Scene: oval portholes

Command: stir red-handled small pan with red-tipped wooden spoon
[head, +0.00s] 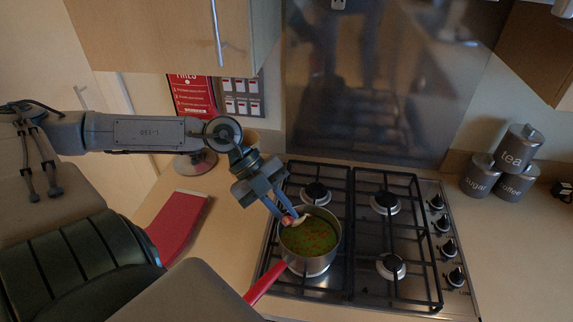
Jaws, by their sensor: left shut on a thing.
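The red-handled small pan (311,259) stands on the front left burner of the hob, its red handle (265,284) pointing toward the lower left. It holds green liquid with red bits. My left gripper (287,214) reaches down from the upper left to the pan's upper left rim. It is shut on the red-tipped wooden spoon (300,219), of which only a short pale part and a reddish end show at the jaws, over the pan. Whether the spoon touches the liquid is unclear. My right gripper is not in view.
The gas hob (352,291) has black grates and knobs on the right. Tea, sugar and coffee canisters (518,146) stand at the right back. A red object (178,222) lies on the left counter. A cupboard (165,35) hangs above my left arm.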

